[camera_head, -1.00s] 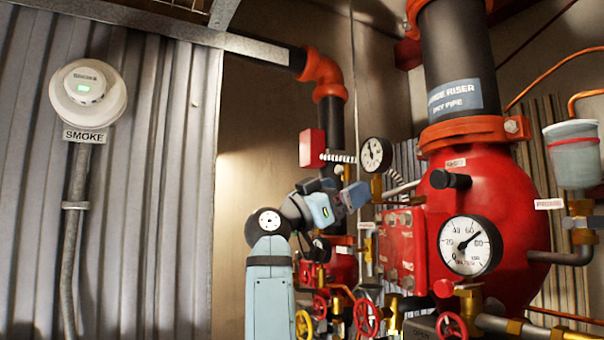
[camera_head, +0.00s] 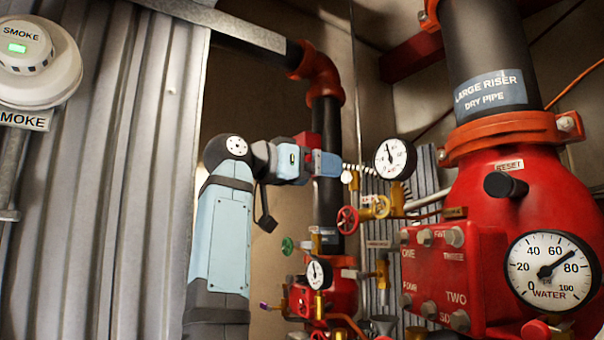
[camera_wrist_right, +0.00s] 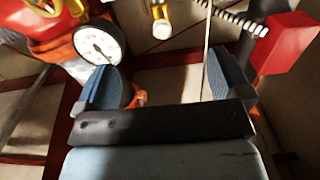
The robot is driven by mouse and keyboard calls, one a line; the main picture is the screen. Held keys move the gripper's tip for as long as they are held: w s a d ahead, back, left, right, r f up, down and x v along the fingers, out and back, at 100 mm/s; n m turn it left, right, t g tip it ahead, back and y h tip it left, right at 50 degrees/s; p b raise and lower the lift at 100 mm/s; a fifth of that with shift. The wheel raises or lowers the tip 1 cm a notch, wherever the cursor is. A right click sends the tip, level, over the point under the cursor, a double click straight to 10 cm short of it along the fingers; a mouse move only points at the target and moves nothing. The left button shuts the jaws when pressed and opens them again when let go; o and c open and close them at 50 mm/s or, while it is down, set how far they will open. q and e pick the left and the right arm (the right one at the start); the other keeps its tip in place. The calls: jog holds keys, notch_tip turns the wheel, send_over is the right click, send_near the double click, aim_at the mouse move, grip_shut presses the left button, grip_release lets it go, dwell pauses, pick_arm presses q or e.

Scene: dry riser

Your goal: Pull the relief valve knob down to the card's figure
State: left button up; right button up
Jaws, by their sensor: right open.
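My right gripper (camera_head: 326,164) is at the end of the pale blue arm, in front of the black vertical pipe. The right wrist view shows its two blue-padded fingers (camera_wrist_right: 162,82) apart, with nothing between them. A small pale knob (camera_head: 347,177) sits just right of the gripper; a similar round end on a brass fitting (camera_wrist_right: 162,29) lies beyond the fingers in the wrist view. I cannot tell whether it is the relief valve knob. No card with a legible set figure shows. My left gripper is not in view.
A red box (camera_head: 303,139) and a coiled spring line are close to the gripper. A white-faced gauge (camera_head: 394,158), a red handwheel (camera_head: 347,220) and the large red valve body (camera_head: 548,205) stand to the right. The WATER gauge (camera_head: 553,270) reads about 75.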

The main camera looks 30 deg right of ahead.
aim_at(344, 177)
jog(key=shift+w+d+f, duration=0.1)
jog(key=shift+w+d, duration=0.05)
jog(key=shift+d, duration=1.25)
jog(key=shift+w+d+r, duration=0.1)
jog(key=shift+w+d, duration=0.1)
jog(key=shift+d, duration=1.25)
jog(key=shift+w+d+f, duration=0.1)
jog(key=shift+w+d, duration=0.05)
jog(key=shift+d, duration=1.25)
jog(key=shift+c, duration=0.4)
jog(key=c, duration=1.7)
